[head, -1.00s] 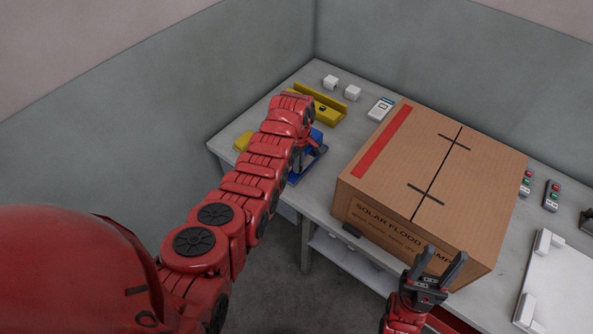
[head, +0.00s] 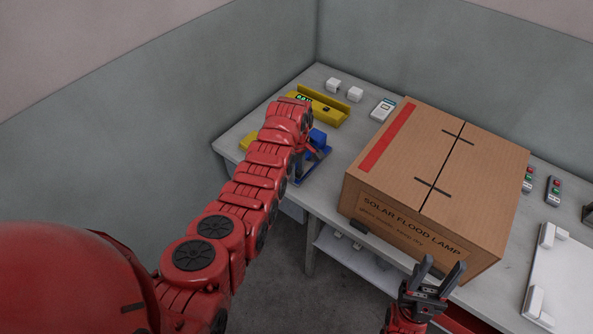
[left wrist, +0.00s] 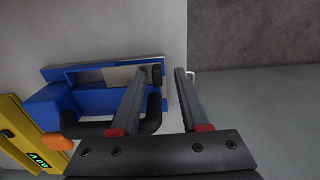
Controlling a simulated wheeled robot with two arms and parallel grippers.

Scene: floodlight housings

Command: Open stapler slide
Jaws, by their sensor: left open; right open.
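The blue stapler (head: 318,137) is at the left end of the table, partly hidden by my left arm in the head view. In the left wrist view the stapler (left wrist: 96,101) has a blue body, a pale grey strip along it, a dark knob near its right end and a black looped bar. My left gripper (left wrist: 164,73) is open at that right end; the knob shows between its fingertips. Whether a finger touches it I cannot tell. My right gripper (head: 443,266) is open and empty in front of the cardboard box.
A large cardboard box (head: 440,175) stands right of the stapler. The table edge is close to the stapler.

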